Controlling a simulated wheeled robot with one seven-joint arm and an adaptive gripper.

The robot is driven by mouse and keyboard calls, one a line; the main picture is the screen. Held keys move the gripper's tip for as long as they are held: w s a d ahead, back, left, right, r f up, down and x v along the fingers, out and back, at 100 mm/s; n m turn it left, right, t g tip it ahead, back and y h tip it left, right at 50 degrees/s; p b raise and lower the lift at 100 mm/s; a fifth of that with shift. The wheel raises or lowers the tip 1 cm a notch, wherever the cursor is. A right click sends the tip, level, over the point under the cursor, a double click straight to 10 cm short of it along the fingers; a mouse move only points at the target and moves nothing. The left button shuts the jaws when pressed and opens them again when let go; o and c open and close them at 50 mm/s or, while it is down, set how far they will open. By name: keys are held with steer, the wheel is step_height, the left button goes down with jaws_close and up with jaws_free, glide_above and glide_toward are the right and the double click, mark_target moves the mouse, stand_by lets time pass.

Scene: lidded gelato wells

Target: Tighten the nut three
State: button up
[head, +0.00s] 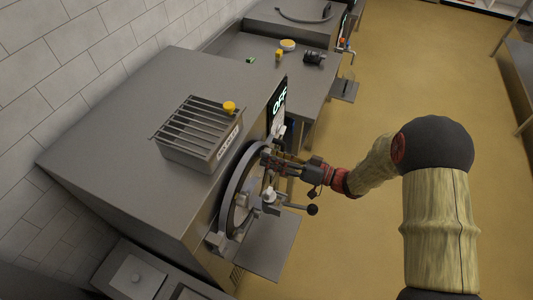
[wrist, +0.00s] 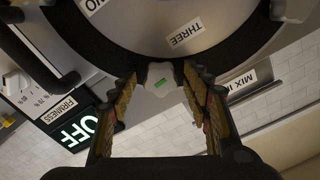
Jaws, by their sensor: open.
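My gripper (wrist: 160,77) is open, with one finger on each side of this nut. I cannot tell whether either finger touches it. In the head view my gripper (head: 267,158) is at the upper part of the round door (head: 236,188) on the machine's front and hides this nut. Another nut (wrist: 292,10) shows at the right in the wrist view.
A lever with a black ball (head: 312,209) sticks out from the door, below my gripper. The display (wrist: 78,130) reads OFF, beside a FIRMNESS panel. A slatted box with a yellow knob (head: 229,107) stands on the machine. A shelf (head: 268,248) juts out below.

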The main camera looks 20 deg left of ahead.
steer(key=d+p, duration=0.1)
steer(key=d, duration=0.5)
steer(key=shift+s, duration=0.25)
steer(key=s+d, duration=0.1)
steer(key=d, duration=1.1)
